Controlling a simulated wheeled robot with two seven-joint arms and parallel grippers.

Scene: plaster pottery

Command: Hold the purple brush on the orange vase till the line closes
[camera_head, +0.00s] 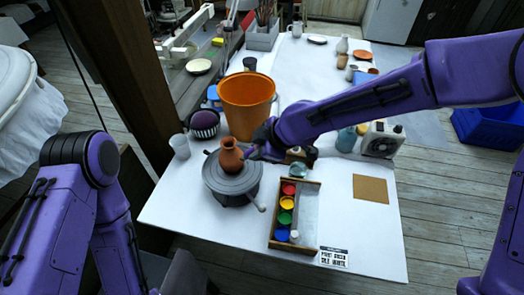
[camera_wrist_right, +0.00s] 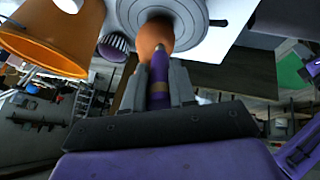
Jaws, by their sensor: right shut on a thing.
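The orange vase (camera_head: 231,156) stands upright on the grey turntable wheel (camera_head: 231,181); it also shows in the right wrist view (camera_wrist_right: 155,37). My right gripper (camera_head: 256,152) reaches in from the right at the vase's right side. In the right wrist view my right gripper (camera_wrist_right: 160,90) is shut on the purple brush (camera_wrist_right: 159,78), which points at the vase. The brush tip overlaps the vase there; whether it touches cannot be told for sure. No painted line can be made out. My left arm is at the left, its gripper out of view.
A large orange bucket (camera_head: 246,103) stands behind the wheel. A paint box (camera_head: 294,214) with several coloured pots lies in front right. A translucent cup (camera_head: 180,146) and a dark striped bowl (camera_head: 204,124) stand left.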

